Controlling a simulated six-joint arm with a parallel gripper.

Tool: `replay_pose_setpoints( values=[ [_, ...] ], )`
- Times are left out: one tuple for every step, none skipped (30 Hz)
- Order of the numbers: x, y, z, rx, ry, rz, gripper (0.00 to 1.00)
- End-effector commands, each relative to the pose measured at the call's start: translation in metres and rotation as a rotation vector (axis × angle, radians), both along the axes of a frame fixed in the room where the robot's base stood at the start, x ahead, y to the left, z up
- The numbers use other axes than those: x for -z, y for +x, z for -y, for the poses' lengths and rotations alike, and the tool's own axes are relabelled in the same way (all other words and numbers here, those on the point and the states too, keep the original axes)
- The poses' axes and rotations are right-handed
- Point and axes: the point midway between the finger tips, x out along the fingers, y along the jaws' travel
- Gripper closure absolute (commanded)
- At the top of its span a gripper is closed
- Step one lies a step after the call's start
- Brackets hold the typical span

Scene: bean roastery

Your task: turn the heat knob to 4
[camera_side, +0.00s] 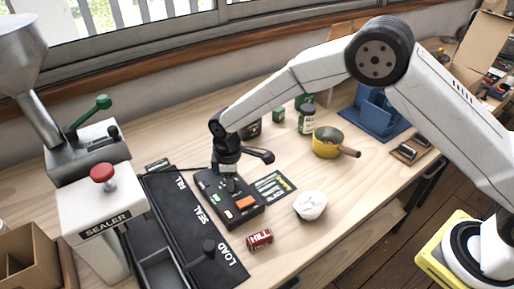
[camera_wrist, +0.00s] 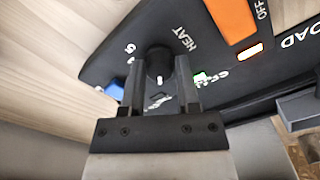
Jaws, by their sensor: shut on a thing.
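The black control panel (camera_side: 247,213) lies on the bench in the side view and fills the upper middle of the wrist view (camera_wrist: 105,62). The black heat knob (camera_wrist: 157,56) stands beside the white HEAT lettering, with a short white mark on its near side. My gripper (camera_wrist: 160,72) is shut on the knob, one finger on each side. In the side view my gripper (camera_side: 229,182) points down onto the panel and hides the knob. A 5 shows left of the knob; the other numerals are too blurred or covered to read, so I cannot tell the setting.
An orange switch (camera_wrist: 232,18) and a lit green lamp (camera_wrist: 200,77) are on the panel. The sealer (camera_side: 100,205) with a red button stands left.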

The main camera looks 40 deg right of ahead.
Motion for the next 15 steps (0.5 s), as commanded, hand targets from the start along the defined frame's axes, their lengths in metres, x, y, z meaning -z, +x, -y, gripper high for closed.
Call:
replay_pose_setpoints(
  values=[
    [-0.0008, 0.0005, -0.0002, 0.034, 0.000, 0.001, 1.00],
    [-0.0008, 0.0005, -0.0002, 0.059, 0.000, 0.001, 1.00],
    [-0.0008, 0.0005, -0.0003, 0.092, 0.000, 0.001, 1.00],
    [-0.0009, 0.0005, -0.0003, 0.118, 0.000, 0.001, 1.00],
    [-0.0009, 0.0005, -0.0003, 0.145, 0.000, 0.001, 1.00],
    [-0.0009, 0.0005, -0.0003, 0.182, 0.000, 0.001, 1.00],
    [-0.0009, 0.0005, -0.0003, 0.210, 0.000, 0.001, 1.00],
    [-0.0009, 0.0006, -0.0003, 0.238, 0.000, 0.001, 1.00],
    [-0.0009, 0.0006, -0.0003, 0.276, 0.000, 0.001, 1.00],
    [-0.0010, 0.0006, -0.0003, 0.305, 0.000, 0.001, 1.00],
    [-0.0010, 0.0006, -0.0003, 0.333, 0.001, 0.002, 1.00],
    [-0.0010, 0.0006, -0.0003, 0.371, 0.001, 0.002, 1.00],
    [-0.0010, 0.0006, -0.0003, 0.400, 0.001, 0.002, 1.00],
    [-0.0010, 0.0006, -0.0003, 0.428, 0.001, 0.002, 1.00],
    [-0.0011, 0.0006, -0.0004, 0.466, 0.001, 0.002, 1.00]
  ],
)
